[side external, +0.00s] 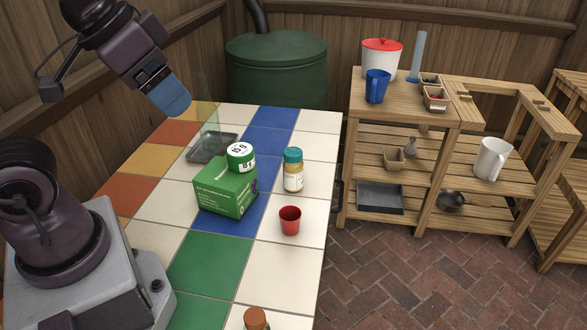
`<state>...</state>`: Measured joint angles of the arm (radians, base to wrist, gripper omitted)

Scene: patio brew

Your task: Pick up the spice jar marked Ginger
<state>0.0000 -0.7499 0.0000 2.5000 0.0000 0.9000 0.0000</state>
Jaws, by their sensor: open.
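A spice jar (293,178) with a teal lid, amber contents and a pale label stands upright on the tiled table, right of the green box. Its label is too small to read, so I cannot tell if it says Ginger. Another item with a brown-orange cap (255,318) is cut off by the bottom edge; its label is out of view. My gripper (172,97), with a blue end, is raised at the upper left, above the table and well apart from the jar. It is open, and nothing shows in it.
A green box (224,196) with a round green-and-white tin (240,156) on top stands left of the jar. A red cup (290,221) stands in front of it. A dark tray (213,146) lies behind the box. Wooden shelves (405,115) stand beyond the table's right edge.

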